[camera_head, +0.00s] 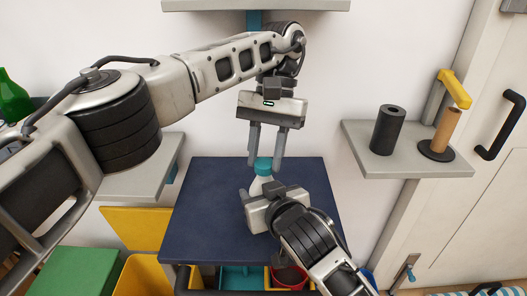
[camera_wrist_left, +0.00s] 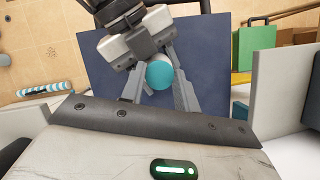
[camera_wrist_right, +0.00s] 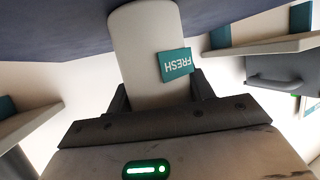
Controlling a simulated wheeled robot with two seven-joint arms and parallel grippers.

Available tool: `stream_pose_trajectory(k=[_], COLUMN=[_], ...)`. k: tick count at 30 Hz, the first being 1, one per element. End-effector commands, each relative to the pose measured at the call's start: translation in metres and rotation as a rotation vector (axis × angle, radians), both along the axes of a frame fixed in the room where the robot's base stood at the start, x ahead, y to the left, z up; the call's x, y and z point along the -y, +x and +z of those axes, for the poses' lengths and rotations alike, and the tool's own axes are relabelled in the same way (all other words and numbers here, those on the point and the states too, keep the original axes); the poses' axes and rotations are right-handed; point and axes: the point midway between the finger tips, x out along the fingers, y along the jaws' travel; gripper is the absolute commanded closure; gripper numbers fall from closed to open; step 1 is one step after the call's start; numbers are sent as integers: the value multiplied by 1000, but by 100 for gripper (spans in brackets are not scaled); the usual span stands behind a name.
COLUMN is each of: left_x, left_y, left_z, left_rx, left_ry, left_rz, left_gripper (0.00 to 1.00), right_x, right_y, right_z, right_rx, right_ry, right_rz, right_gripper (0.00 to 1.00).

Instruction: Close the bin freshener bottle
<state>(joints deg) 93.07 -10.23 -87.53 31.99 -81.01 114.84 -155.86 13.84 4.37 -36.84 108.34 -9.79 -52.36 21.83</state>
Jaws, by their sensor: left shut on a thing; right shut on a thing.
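The bin freshener bottle (camera_head: 259,184) is white and stands upright above the dark blue table. Its teal cap (camera_head: 263,164) is at the top; it also shows in the left wrist view (camera_wrist_left: 159,74). My left gripper (camera_head: 265,166) points down from above, its fingers on either side of the cap and shut on it. My right gripper (camera_head: 262,190) is shut on the bottle's body from the front. In the right wrist view the white body (camera_wrist_right: 146,50) with a teal FRESH label sits between its fingers. The joint between cap and neck is too small to judge.
The dark blue table (camera_head: 205,205) is otherwise clear. A right shelf (camera_head: 408,160) holds a black cylinder (camera_head: 387,130) and a brown roll on a stand (camera_head: 444,130). A green bottle (camera_head: 12,98) is far left. Yellow, green and red containers sit low in front.

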Motion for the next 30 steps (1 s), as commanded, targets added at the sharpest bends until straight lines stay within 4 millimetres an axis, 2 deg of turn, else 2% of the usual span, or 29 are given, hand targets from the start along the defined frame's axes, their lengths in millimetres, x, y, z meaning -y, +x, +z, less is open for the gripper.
stream_pose_trajectory(k=[4, 13, 14, 15, 16, 25, 30], left_x=[1, 1, 1, 1, 1, 1, 0], left_y=[0, 0, 0, 0, 0, 0, 1], left_z=[1, 0, 0, 0, 0, 3, 25], left_rx=[-1, -2, -2, -3, -3, -2, 4], left_ry=[-1, -5, -5, -6, -5, -4, -1], left_rz=[-136, -154, -154, -154, -153, -152, -151], left_gripper=[90, 90, 64, 52, 47, 47, 47], right_x=[-1, -1, -1, -1, -1, 0, 0], right_y=[0, 0, 0, 0, 0, 0, 0], right_z=[0, 0, 0, 0, 0, 0, 0], right_rx=[-1, -1, -1, -1, -1, -1, -1], right_ry=[0, 0, 0, 0, 0, 1, 1], right_rz=[1, 2, 2, 2, 2, 1, 1], right_gripper=[100, 100, 100, 100, 100, 100, 100])
